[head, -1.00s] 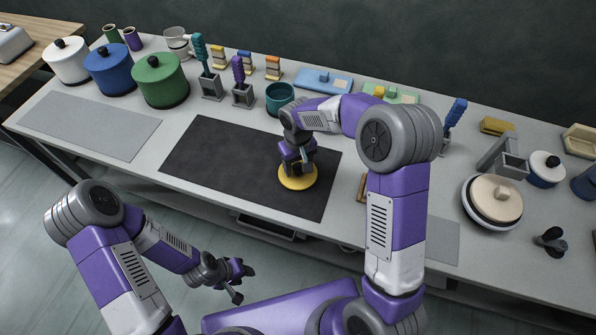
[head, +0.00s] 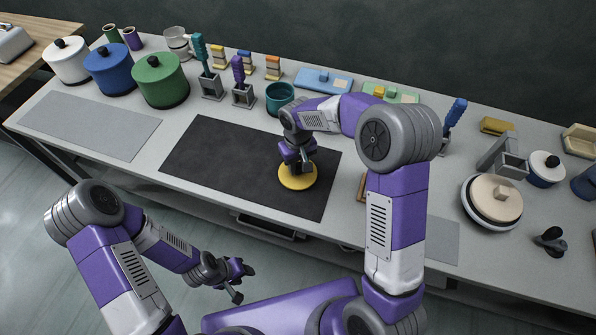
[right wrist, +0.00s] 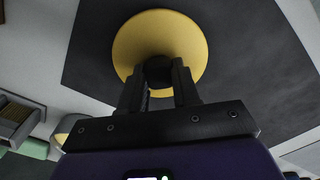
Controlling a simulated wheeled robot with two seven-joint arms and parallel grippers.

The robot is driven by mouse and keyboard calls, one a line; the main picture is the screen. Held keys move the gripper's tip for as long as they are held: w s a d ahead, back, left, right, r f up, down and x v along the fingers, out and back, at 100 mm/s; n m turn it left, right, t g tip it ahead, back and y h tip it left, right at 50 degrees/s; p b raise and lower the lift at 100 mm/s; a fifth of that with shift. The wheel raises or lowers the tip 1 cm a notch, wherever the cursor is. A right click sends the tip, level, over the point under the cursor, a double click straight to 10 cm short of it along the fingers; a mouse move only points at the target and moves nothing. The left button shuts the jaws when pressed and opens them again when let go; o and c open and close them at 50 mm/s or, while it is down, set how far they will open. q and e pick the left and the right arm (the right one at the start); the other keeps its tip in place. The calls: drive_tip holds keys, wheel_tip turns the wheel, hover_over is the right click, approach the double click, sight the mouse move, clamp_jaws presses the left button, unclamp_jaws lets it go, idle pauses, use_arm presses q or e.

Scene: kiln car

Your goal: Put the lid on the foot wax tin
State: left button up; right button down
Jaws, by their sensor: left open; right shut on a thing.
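A round yellow lid (head: 297,179) with a dark knob is over the right part of the dark mat in the head view. It also fills the upper middle of the right wrist view (right wrist: 190,38). My right gripper (head: 298,163) points down and is shut on the lid's dark knob, which sits between its fingertips in the right wrist view (right wrist: 159,75). No separate tin shows under the lid; whatever is beneath is hidden, and I cannot tell whether the lid rests on something. My left gripper (head: 236,283) is open and empty, in front of the counter.
The dark mat (head: 225,160) is otherwise bare. A teal cup (head: 279,98) stands behind it. White, blue and green pots (head: 160,82) stand at the left. Brush holders (head: 243,96) line the back. A cream-lidded pot (head: 491,205) stands at the right.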

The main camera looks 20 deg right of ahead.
drive_tip(key=shift+r+p, duration=0.3)
drive_tip(key=shift+r, duration=0.1)
idle(0.4)
drive_tip(key=shift+r+p, duration=1.4)
drive_tip(key=shift+r, duration=0.35)
drive_tip(key=shift+f, duration=0.1)
